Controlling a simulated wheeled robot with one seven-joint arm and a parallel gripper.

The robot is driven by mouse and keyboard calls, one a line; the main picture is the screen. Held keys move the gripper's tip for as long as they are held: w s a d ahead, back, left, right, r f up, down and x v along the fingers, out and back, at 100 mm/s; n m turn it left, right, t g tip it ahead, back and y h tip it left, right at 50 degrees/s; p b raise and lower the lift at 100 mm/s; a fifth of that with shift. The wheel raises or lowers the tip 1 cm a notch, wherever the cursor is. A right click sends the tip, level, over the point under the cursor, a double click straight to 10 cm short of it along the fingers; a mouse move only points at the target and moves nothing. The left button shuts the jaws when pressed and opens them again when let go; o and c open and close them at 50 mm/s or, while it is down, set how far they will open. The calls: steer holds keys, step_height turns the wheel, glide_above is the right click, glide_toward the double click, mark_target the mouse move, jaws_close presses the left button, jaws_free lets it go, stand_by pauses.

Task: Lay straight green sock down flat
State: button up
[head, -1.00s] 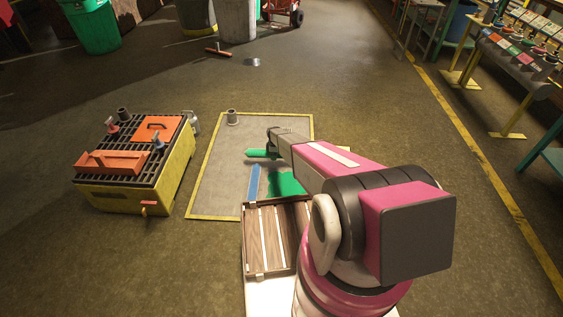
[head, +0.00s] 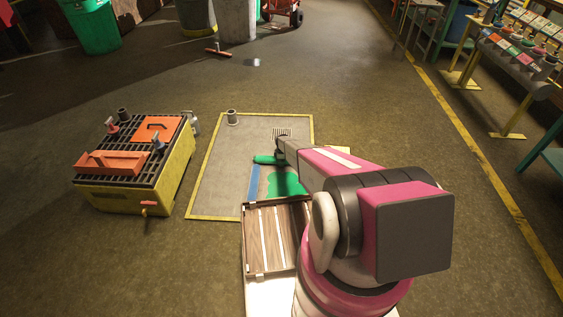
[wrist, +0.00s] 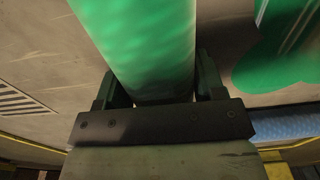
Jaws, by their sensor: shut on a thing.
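The straight green sock (head: 265,160) is in my gripper (head: 280,147) over the grey floor panel, beyond a green spill (head: 287,184). In the wrist view the sock (wrist: 145,45) is a thick green roll running from the jaws to the top edge. My gripper (wrist: 155,88) is shut on it, a finger on each side. In the head view my arm covers part of the sock. I cannot tell whether its underside touches the floor. A straight blue sock (head: 253,183) lies at the spill's left side.
The grey panel has a yellow border (head: 205,217) and a floor drain (head: 282,132) just beyond my gripper. A slatted wooden crate (head: 262,240) is in front. A yellow spill pallet (head: 155,190) with orange items stands left. The panel's left part is mostly clear.

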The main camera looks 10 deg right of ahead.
steer(key=shift+f, duration=0.15)
steer(key=o, duration=0.9)
steer(key=shift+r, duration=0.6)
step_height(320, 180, up, 11)
steer(key=shift+s, duration=0.1)
steer(key=s+r+m, duration=0.5)
steer(key=s+r, duration=0.9)
steer(key=s+r+m, duration=0.5)
steer(key=s+r, duration=0.9)
steer(key=s, duration=0.1)
steer(key=s+r+m, duration=0.5)
steer(key=s+r, duration=0.9)
steer(key=s, duration=0.1)
steer(key=shift+r+m, duration=0.25)
steer(key=shift+m, duration=0.15)
